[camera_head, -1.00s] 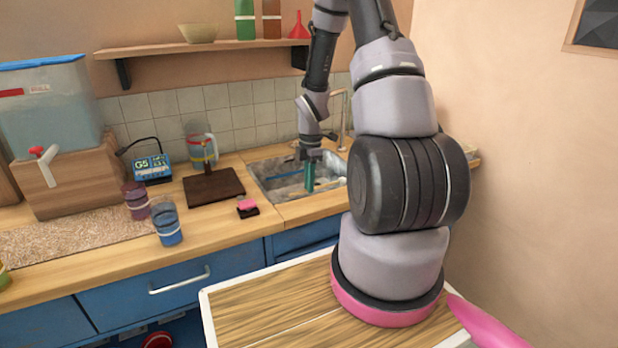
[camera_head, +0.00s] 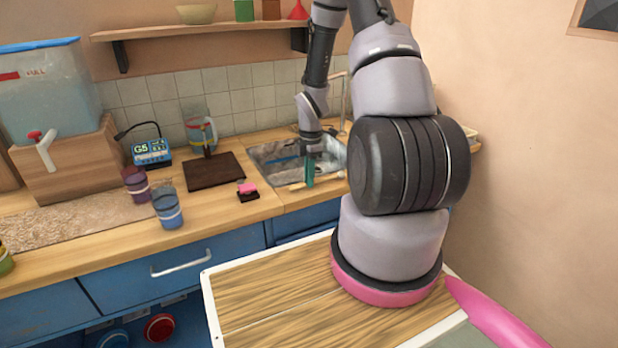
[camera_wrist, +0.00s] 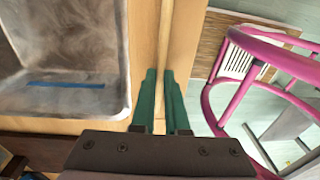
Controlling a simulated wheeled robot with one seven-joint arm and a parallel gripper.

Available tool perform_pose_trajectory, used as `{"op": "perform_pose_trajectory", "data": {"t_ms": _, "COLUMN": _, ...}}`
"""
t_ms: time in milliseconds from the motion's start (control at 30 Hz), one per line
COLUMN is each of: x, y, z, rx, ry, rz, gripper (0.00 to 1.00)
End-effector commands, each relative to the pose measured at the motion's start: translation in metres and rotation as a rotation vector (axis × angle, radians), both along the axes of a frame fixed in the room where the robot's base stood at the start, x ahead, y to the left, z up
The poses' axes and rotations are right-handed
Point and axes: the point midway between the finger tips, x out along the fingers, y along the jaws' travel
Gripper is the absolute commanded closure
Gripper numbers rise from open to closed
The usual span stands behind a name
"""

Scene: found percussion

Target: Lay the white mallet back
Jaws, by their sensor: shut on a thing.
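My gripper (camera_head: 310,174) has teal fingers and points down at the front edge of the sink. In the wrist view my gripper (camera_wrist: 163,90) is shut on a thin pale wooden stick, which I take to be the handle of the white mallet (camera_wrist: 165,30). The stick runs along the strip of counter in front of the sink. A short piece of the mallet (camera_head: 297,186) shows left of the fingertips in the head view. Its white head is in neither view. I cannot tell whether the stick touches the counter.
The sink (camera_head: 262,152) holds a blue strip (camera_wrist: 68,84). The wooden counter (camera_head: 215,212) has a dark board (camera_head: 215,170), a pink-and-black block (camera_head: 248,191), a blue cup (camera_head: 168,208) and a purple cup (camera_head: 136,184) to the left. The counter's front edge is close to my gripper.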

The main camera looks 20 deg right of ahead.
Motion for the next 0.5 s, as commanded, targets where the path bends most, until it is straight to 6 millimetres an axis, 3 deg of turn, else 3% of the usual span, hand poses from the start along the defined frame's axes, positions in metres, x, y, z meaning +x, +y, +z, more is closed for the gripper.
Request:
{"op": "perform_pose_trajectory", "data": {"t_ms": 467, "x": -0.0003, "y": -0.0001, "z": -0.0053, "rx": 0.0, "ry": 0.001, "rz": 0.0, "gripper": 1.0}}
{"op": "perform_pose_trajectory", "data": {"t_ms": 500, "x": -0.0003, "y": 0.0, "z": -0.0053, "rx": 0.0, "ry": 0.001, "rz": 0.0, "gripper": 0.84}}
